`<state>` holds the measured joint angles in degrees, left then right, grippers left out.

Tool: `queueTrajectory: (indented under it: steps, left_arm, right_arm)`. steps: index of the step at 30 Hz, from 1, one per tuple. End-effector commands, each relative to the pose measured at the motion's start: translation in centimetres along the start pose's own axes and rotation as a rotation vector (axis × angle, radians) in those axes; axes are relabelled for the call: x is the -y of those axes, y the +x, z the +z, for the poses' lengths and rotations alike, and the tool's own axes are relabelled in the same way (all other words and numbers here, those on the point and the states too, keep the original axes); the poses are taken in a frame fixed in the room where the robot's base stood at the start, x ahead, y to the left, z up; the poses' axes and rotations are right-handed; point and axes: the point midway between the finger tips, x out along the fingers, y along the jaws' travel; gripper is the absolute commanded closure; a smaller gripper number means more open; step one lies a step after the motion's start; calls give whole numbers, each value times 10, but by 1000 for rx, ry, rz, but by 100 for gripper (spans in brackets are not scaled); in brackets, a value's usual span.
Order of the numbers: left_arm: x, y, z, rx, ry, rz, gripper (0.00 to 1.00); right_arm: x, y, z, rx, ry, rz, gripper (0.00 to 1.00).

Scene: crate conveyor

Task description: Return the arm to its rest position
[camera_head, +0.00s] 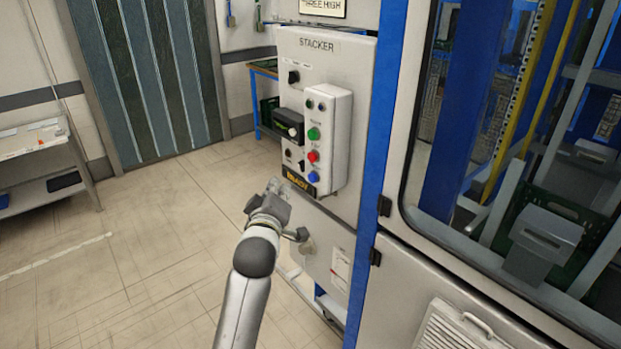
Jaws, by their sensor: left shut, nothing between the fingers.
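My left arm comes up from the bottom of the head view. My left gripper (277,207) is at its end, shut and empty. It appears in front of the lower part of the grey stacker panel (333,75), below the button box. I cannot tell whether it touches the panel. The white button box (329,135) has a green button (314,134), a red button (313,156) and a blue button (313,177). My right gripper is not in view.
The blue-framed machine with a window (520,150) fills the right side. A grey shelf table (35,155) stands at the far left. A blue bench (262,72) with a green crate is behind the panel. The tiled floor (150,240) on the left is clear.

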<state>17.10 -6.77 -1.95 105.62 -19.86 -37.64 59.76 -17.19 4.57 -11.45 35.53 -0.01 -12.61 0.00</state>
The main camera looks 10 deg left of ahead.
Motion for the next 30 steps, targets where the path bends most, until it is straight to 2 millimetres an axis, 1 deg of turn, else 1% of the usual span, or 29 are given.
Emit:
queueTrajectory:
  steps: [8, 10, 11, 14, 17, 18, 19, 20, 21, 23, 24, 26, 27, 29, 30]
  left_arm:
    - [0, 0, 0, 1, 0, 0, 100]
    - [4, 1, 5, 7, 7, -5, 100]
    - [7, 2, 9, 15, 14, -9, 100]
    - [32, 5, 38, 65, 62, -38, 100]
    - [76, 5, 87, 150, 146, -81, 100]
    - [97, 3, 109, 190, 185, -101, 100]
    - [114, 1, 126, 222, 213, -115, 100]
    - [130, -2, 142, 253, 243, -127, 100]
    - [152, -8, 164, 295, 280, -145, 100]
    - [184, -18, 195, 358, 335, -168, 100]
    - [206, -27, 215, 400, 371, -183, 100]
    - [239, -42, 243, 463, 420, -204, 100]
    - [262, -55, 261, 506, 453, -218, 100]
    - [295, -75, 287, 570, 501, -236, 100]
    - [316, -89, 303, 612, 532, -247, 100]
  right_arm:
    - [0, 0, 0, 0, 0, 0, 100]
    - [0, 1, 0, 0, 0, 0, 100]
    - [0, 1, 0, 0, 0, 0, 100]
    - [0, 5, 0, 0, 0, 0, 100]
    - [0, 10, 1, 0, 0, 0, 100]
    - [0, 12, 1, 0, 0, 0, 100]
    - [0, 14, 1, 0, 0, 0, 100]
    - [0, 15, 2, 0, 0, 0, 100]
    - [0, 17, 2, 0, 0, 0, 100]
    - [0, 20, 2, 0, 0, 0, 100]
    - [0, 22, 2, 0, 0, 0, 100]
    - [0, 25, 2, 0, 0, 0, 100]
    - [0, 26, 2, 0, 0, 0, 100]
    - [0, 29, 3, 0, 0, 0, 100]
    - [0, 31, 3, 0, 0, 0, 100]
